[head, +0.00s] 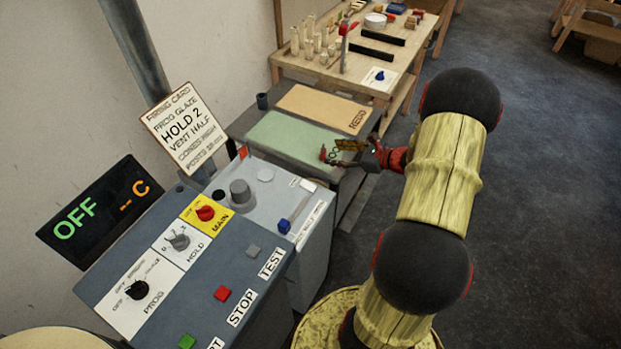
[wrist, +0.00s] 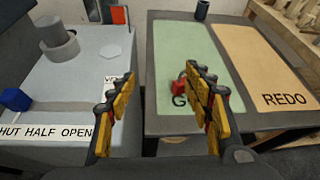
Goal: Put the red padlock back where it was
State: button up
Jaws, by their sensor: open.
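The red padlock (wrist: 178,87) sits on the green mat, at the lettering near its front edge. In the wrist view it shows just left of my right finger, which may hide part of it. In the head view it is a small red shape (head: 323,154) beside the fingertips. My gripper (head: 345,155) is open and empty above the mat's front area. In the wrist view its yellow-black fingers (wrist: 160,82) stand wide apart. I cannot tell how high they are above the padlock.
The green mat (head: 285,135) lies beside the orange REDO mat (head: 320,105). A cluttered wooden table (head: 330,72) stands behind.

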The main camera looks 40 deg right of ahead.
jog(key=s+a+r+n+g+y, duration=0.1)
jog(key=a+r+n+g, duration=0.1)
jog(key=a+r+n, duration=0.45)
jog(key=a+r+n+g+y, duration=0.1)
jog(key=a+r+n+g, duration=0.15)
jog(key=a, duration=0.75)
jog(key=s+a+r+n+g+y, duration=0.1)
jog(key=a+r+n+g, duration=0.1)
jog(key=a+r+n, duration=0.45)
jog(key=s+a+r+n+h, duration=0.3)
jog(key=s+a+r+n, duration=0.1)
jog(key=s+n, duration=0.4)
jog(key=s+a+r+n+h, duration=0.4)
jog(key=s+a+n, duration=0.3)
jog(key=s, duration=0.3)
jog(key=shift+s+a+r+n, duration=0.25)
jog(key=shift+s+r+n, duration=0.1)
jog(key=shift+r, duration=0.3)
